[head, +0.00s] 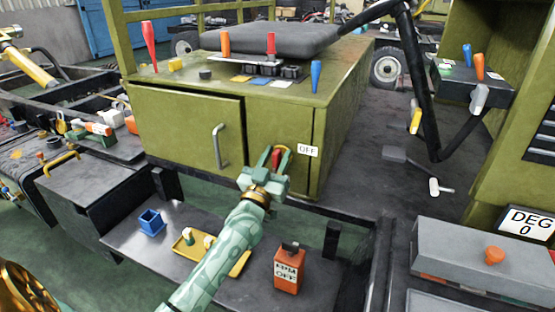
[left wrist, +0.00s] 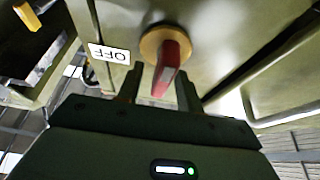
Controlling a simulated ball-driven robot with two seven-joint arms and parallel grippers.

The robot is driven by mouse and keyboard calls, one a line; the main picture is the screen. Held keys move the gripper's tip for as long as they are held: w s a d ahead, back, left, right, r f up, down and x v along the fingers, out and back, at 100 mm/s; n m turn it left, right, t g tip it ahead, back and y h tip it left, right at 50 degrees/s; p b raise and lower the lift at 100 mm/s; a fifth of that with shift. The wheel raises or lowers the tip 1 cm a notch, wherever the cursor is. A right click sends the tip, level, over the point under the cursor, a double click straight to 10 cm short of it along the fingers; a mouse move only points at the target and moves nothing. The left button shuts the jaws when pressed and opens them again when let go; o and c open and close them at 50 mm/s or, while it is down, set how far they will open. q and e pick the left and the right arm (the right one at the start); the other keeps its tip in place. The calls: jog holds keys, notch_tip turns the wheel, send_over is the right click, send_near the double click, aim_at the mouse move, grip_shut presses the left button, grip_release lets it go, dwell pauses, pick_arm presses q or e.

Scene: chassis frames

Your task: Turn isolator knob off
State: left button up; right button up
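The isolator knob (left wrist: 171,66) is a red handle on a round yellow plate, set in the green cabinet's front face. In the head view the knob (head: 276,158) is partly hidden by my left gripper. A white OFF label (head: 308,151) is just right of it; the label (left wrist: 115,54) is upside down in the left wrist view. My left gripper (head: 267,172) is right in front of the knob. In the left wrist view its fingers (left wrist: 159,92) stand apart, one on each side of the red handle, with gaps visible. My right gripper is not in view.
The green cabinet (head: 180,120) has a door handle (head: 219,146) left of the knob. Below, a dark shelf holds a blue box (head: 151,222), a yellow tray (head: 238,266) and an orange box (head: 288,272). A grey box (head: 470,255) with an orange knob stands at right.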

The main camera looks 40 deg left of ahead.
pick_arm(q)
jog(key=shift+w, duration=0.1)
grip_shut()
